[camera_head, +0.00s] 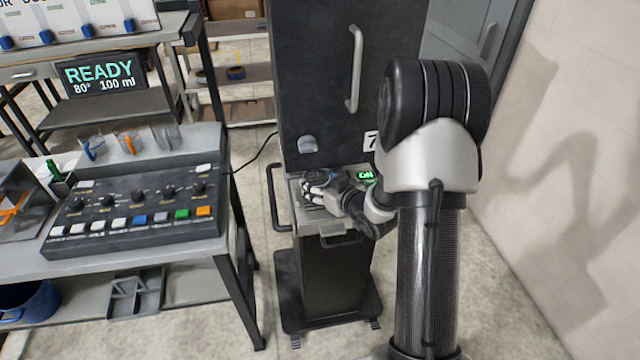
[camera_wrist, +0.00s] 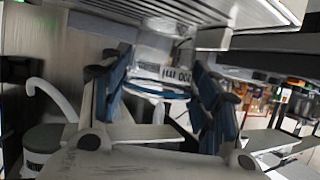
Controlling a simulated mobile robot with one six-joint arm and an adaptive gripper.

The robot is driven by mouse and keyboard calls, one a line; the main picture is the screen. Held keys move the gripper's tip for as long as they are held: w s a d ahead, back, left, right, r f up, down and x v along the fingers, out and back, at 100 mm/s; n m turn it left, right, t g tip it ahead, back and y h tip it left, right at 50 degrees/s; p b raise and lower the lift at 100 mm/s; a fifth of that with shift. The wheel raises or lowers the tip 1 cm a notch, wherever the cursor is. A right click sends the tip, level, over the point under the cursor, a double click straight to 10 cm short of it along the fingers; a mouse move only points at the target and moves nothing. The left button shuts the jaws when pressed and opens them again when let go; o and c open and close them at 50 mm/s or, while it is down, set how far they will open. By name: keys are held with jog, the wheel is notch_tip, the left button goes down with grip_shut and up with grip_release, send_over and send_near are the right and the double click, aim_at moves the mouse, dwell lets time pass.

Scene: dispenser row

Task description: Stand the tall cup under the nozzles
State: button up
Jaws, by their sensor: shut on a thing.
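My gripper (camera_head: 322,190) is low at the front of a tall dark cabinet (camera_head: 318,75), over its pale ledge (camera_head: 325,228). In the wrist view, my gripper's blue-padded fingers (camera_wrist: 163,95) are shut on a clear cup (camera_wrist: 163,73) with printed marks and a dark blue band. The cup looks roughly upright between the fingers; its lower part is hard to make out. I cannot tell from the frames whether it touches the ledge. A grey ribbed part (camera_wrist: 215,10) lies above the cup. I cannot make out any nozzles clearly.
A bench at left carries a button console (camera_head: 140,205). A sign (camera_head: 100,78) reads READY. A tiled wall (camera_head: 575,190) stands close at right. Floor shows between bench and cabinet.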

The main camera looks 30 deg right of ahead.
jog(key=shift+f+b, duration=0.55)
jog(key=o, duration=1)
jog(key=shift+o, duration=0.2)
